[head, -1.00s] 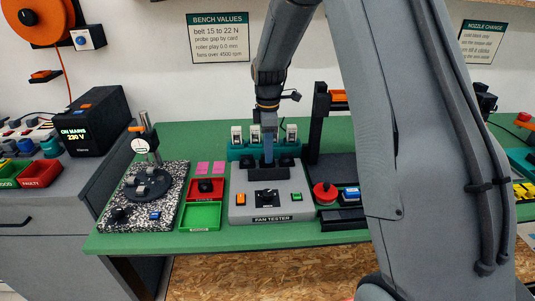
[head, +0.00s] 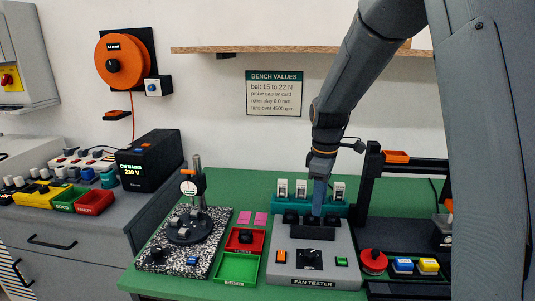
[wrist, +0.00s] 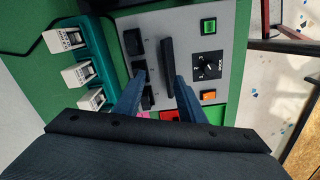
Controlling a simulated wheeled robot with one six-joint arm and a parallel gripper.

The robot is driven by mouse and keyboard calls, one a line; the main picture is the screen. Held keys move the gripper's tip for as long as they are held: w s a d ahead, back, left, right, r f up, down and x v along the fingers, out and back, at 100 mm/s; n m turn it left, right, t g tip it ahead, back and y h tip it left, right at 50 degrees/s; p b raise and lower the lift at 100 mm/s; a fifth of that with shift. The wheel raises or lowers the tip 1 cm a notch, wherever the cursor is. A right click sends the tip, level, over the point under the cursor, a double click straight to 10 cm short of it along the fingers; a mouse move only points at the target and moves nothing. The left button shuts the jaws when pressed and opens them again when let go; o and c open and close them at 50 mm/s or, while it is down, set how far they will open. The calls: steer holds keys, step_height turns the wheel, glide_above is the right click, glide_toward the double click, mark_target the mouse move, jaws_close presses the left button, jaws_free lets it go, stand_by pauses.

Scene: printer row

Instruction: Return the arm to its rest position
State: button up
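My gripper (head: 319,205) hangs down over the grey fan tester (head: 345,262) on the green bench in the head view. In the wrist view its two blue fingers (wrist: 159,78) are apart. A black upright slab (wrist: 167,62) on the tester shows between and beyond the fingertips, nearer the right one. I see nothing clamped between the fingers. Whether the fingertips touch the slab I cannot tell. My arm comes down from the upper right of the head view.
A teal rack (head: 330,209) with white-topped parts stands behind the tester. A red bin (head: 236,239) and green bin (head: 237,267) sit left, beside a speckled plate (head: 158,252) with a dial gauge. A dark frame (head: 370,180) stands right. A wooden shelf (head: 240,50) is above.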

steer(key=s+f+m, duration=0.2)
steer(key=s+m, duration=0.4)
steer(key=s, duration=0.4)
steer(key=s+f+m+t, duration=0.1)
steer(key=s+f+m, duration=0.1)
steer(key=s+m, duration=0.4)
steer(key=s, duration=0.5)
steer(key=shift+a, duration=0.25)
